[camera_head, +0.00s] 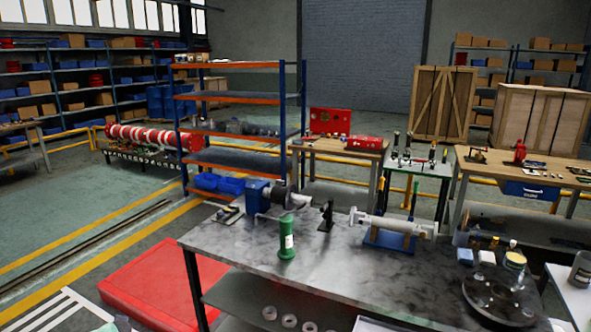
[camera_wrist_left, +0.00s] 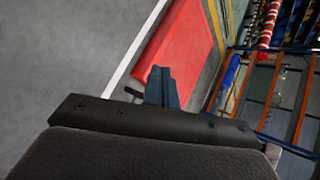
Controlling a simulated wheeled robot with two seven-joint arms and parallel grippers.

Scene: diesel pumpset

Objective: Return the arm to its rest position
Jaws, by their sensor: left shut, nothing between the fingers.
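My left gripper (camera_wrist_left: 163,88) shows in the left wrist view, with its dark fingers together and empty. It is in the air, apart from any object. Beyond it lie grey floor and a red platform (camera_wrist_left: 183,50). In the head view a small grey piece shows at the bottom left edge, too little to identify. My right gripper is not in view.
A grey workbench (camera_head: 335,260) holds a green cylinder (camera_head: 288,240), a pump on a blue stand (camera_head: 390,238) and a round dark plate (camera_head: 495,296). The red platform (camera_head: 165,285) lies left of it. An orange and blue shelf (camera_head: 235,66) stands behind.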

